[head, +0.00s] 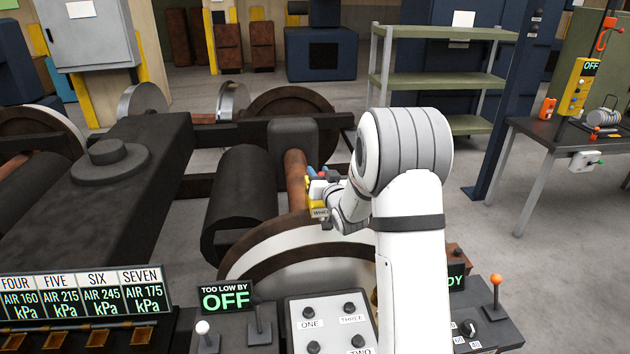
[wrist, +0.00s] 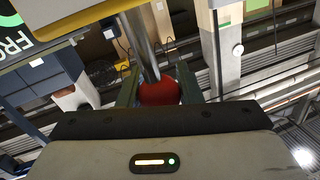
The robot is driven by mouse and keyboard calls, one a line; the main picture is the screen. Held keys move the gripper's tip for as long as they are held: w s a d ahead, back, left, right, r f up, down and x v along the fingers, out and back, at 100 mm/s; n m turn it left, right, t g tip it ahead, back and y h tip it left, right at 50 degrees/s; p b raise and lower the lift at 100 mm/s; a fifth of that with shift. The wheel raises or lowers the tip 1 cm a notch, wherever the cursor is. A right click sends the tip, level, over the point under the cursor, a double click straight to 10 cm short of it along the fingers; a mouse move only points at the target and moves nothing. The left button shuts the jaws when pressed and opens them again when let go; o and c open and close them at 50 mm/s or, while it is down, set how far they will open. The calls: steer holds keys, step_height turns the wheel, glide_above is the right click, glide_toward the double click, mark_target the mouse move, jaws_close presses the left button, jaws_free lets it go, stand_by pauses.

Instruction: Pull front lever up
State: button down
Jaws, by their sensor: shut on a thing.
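In the wrist view, the front lever shows as a metal rod (wrist: 143,45) with a round red knob (wrist: 160,93) at its end. My gripper (wrist: 158,88) has its two dark fingers on either side of the knob and is shut on it. In the head view, my white arm reaches forward to a small yellow box (head: 316,197) beside the wheelset. My gripper's fingertips and the lever are not clear there, being small and largely behind my wrist.
A large wheel (head: 275,250) and a brown axle (head: 296,180) lie around the yellow box. Consoles with a white button panel (head: 330,322) and an orange-knobbed lever (head: 495,281) stand in front. A dark table (head: 540,135) is at right. Open floor lies beyond the arm.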

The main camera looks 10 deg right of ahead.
steer(key=c, duration=1.4)
jaws_free()
steer(key=shift+w+r, duration=0.1)
steer(key=shift+r, duration=0.25)
steer(key=o, duration=0.4)
steer(key=shift+f, duration=0.1)
steer(key=shift+c, duration=0.2)
steer(key=shift+s+f, duration=0.1)
steer(key=shift+s, duration=0.25)
steer(key=s+d+b, duration=0.1)
steer(key=s+b, duration=0.1)
steer(key=s, duration=0.5)
steer(key=shift+s, duration=0.15)
